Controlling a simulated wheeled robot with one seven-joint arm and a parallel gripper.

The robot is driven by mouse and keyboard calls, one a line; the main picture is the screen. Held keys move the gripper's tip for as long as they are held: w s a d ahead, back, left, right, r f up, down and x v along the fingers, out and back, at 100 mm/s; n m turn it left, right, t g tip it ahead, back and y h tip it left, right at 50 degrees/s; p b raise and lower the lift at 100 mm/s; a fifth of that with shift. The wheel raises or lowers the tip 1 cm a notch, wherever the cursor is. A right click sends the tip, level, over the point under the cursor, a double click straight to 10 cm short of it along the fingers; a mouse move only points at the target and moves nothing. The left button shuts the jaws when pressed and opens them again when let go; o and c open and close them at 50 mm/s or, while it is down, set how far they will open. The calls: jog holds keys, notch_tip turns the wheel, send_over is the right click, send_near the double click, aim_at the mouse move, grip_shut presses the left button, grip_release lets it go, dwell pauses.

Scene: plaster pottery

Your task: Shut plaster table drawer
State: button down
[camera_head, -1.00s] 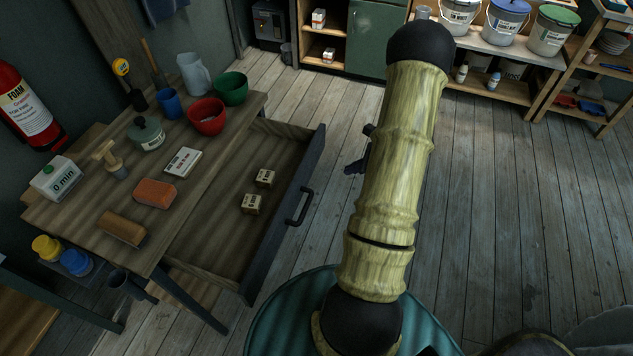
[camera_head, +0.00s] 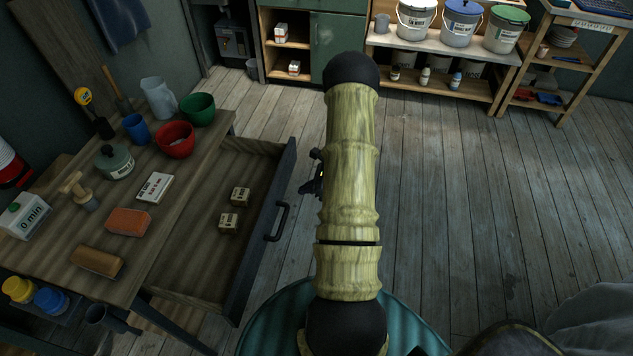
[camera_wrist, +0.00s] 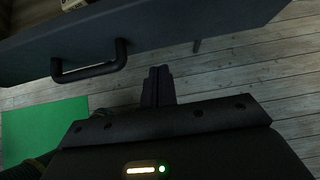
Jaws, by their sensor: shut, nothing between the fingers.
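The plaster table (camera_head: 190,207) stands at the left in the head view. Its drawer (camera_head: 185,266) is pulled well out to the right, with a dark front panel and a black bar handle (camera_head: 278,222). The panel (camera_wrist: 200,22) and handle (camera_wrist: 90,68) also show across the top of the wrist view. My gripper (camera_head: 311,183) is just right of the drawer front in the head view, partly hidden behind my arm. In the wrist view my gripper (camera_wrist: 158,72) has its fingers together and empty, right of the handle and apart from it.
Two small boxes (camera_head: 240,195) (camera_head: 229,222) lie inside the drawer. The tabletop holds a red bowl (camera_head: 176,140), a green bowl (camera_head: 198,108), a sponge (camera_head: 128,222) and other items. Shelves with buckets (camera_head: 415,20) stand at the back. The wooden floor (camera_head: 450,200) at right is clear.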

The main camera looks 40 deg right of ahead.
aim_at(282, 191)
jog(key=w+a, duration=0.1)
jog(key=w, duration=0.1)
jog(key=w+a+f+p, duration=0.1)
jog(key=w+a, duration=0.1)
jog(key=shift+w, duration=0.1)
dwell(0.3)
